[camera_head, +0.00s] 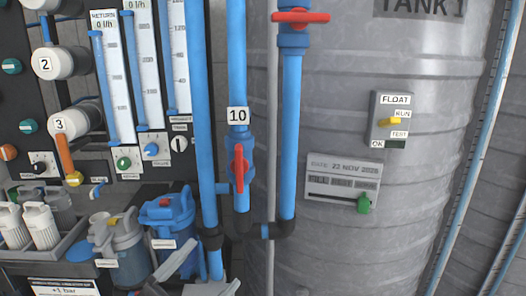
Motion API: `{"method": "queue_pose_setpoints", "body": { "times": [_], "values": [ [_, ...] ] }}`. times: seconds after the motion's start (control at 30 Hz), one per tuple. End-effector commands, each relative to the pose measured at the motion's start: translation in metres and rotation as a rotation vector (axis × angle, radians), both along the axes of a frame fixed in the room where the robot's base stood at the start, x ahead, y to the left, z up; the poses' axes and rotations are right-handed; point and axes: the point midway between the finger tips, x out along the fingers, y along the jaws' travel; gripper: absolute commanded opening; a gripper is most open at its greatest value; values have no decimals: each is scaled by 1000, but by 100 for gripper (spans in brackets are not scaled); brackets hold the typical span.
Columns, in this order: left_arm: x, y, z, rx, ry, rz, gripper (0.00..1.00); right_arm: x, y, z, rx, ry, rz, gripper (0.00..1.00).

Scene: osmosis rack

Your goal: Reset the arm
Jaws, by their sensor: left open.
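My left gripper (200,272) shows at the bottom edge, left of centre, as pale grey finger parts. It is open, with nothing seen between the fingers. It is in front of the lower end of the blue vertical pipe (203,130) and just right of the blue-lidded pump canister (167,225). I cannot tell whether it touches either. The rest of my left arm is below the picture. My right gripper is not in view.
A red-handled valve (238,168) is on the pipe labelled 10, and another red handle (300,17) is above. The large grey tank (400,230) fills the right, with a float switch box (388,118). A dark panel with flow meters (113,90) is at the left.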

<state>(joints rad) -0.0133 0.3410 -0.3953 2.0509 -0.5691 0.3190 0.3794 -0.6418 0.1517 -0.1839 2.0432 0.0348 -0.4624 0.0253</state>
Motion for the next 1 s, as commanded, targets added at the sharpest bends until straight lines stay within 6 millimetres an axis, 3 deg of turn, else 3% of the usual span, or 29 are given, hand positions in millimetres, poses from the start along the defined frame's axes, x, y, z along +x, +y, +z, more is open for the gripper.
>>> {"method": "queue_pose_setpoints", "body": {
  "times": [0.13, 0.27, 0.4, 0.57, 0.63, 0.8, 1.0],
  "values": [
    [10, 40, -85, -84, 368, 214, 81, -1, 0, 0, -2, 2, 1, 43],
    [-9, 70, -169, -105, 699, 365, 81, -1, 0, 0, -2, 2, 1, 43],
    [-53, 91, -248, -95, 1020, 469, 81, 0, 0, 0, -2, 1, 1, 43],
    [-119, 102, -316, -70, 1340, 528, 81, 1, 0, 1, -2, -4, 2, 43],
    [-117, 103, -291, -66, 1333, 530, 81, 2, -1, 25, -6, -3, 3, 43],
    [-119, 107, -260, -59, 1322, 541, 81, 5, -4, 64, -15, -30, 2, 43],
    [-122, 112, -227, -50, 1312, 554, 81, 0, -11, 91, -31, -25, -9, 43]
  ]
}}
